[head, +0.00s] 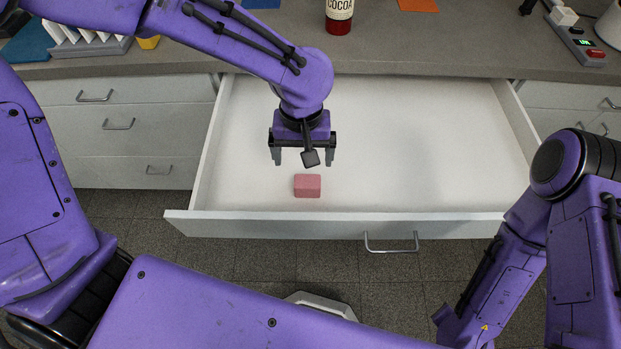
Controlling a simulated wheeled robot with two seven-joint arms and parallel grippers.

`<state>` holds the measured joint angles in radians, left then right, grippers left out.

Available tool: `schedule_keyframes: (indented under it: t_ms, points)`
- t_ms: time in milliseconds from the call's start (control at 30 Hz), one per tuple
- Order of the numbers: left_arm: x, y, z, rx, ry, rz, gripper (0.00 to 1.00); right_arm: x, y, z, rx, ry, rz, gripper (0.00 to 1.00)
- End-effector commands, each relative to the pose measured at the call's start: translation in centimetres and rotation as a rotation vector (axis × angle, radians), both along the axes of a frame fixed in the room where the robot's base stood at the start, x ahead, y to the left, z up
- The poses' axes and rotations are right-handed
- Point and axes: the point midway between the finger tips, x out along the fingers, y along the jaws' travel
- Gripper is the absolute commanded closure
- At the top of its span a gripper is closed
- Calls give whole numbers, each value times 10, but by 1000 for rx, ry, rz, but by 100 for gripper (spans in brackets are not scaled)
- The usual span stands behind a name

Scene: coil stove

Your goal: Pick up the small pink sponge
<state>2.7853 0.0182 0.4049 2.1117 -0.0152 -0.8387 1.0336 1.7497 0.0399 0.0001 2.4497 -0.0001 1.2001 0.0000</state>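The small pink sponge (307,186) lies on the white floor of the open drawer (430,130), toward its front left. My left gripper (303,160) is inside the drawer's outline, pointing down, just behind the sponge in the picture. Its two fingers are spread apart with nothing visible between them except a dark part of the gripper itself. Its height above the drawer floor is hard to judge. My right arm is at the right, and its gripper is not visible.
The drawer's front wall (340,224) with its handle (391,245) stands nearest me. The rest of the drawer is empty.

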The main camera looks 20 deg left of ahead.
Motion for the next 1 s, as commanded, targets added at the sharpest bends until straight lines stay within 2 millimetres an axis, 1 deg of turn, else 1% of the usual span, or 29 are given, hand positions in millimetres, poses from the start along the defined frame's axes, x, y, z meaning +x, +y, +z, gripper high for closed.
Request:
schedule_keyframes:
  t_ms: [33,100,167,300,400,467,567,667,733,833,1000]
  points:
    - [0,1,-10,0,-1,2,4,0,0,-10,1,1,0,57]
    - [-1,2,-15,0,0,6,4,0,0,-15,1,1,0,57]
    - [-1,3,-21,2,1,8,4,0,0,-16,1,1,0,57]
    - [-3,6,-47,2,6,15,4,0,0,-18,0,0,0,57]
    - [-3,6,-61,0,3,19,4,0,0,-19,0,0,0,57]
    - [-3,6,-66,0,2,19,4,0,0,-19,0,0,0,57]
    - [-6,3,-80,1,3,17,4,0,0,-19,0,0,0,57]
    - [-9,-3,-99,2,5,15,4,0,0,-19,0,0,0,57]
    - [-8,-3,-110,1,2,16,4,0,0,-21,0,0,0,57]
    - [-7,-4,-118,0,1,16,4,0,0,-21,0,0,0,57]
    - [-7,-4,-118,-1,-1,15,4,0,0,-21,0,0,0,57]
